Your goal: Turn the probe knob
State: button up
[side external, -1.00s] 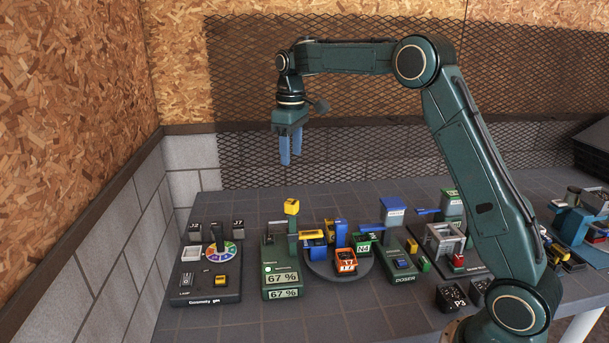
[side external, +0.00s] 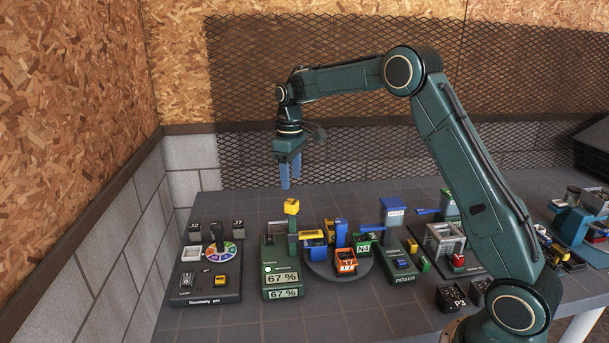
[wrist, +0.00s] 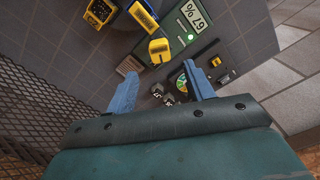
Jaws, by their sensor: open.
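A yellow knob-like block (side external: 291,206) stands on top of the green station with 67 % displays (side external: 280,268); I take it for the probe knob. The yellow block also shows in the wrist view (wrist: 159,48), just past the gap between my fingers, beside the green panel (wrist: 198,18). My gripper (side external: 290,184) points down with blue fingers, above and apart from the yellow block. In the wrist view my gripper (wrist: 160,70) is open with nothing between its fingers.
A dark panel (side external: 208,278) with a coloured dial (side external: 222,252) and lever stands left of the green station. To the right are a round platform (side external: 322,268) with coloured blocks and the doser (side external: 402,268). A mesh wall stands behind. The table's back strip is clear.

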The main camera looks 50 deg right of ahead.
aim_at(291, 202)
notch_tip(291, 202, down, 8)
jog(key=shift+r, duration=0.15)
dwell(0.3)
jog(key=c, duration=1)
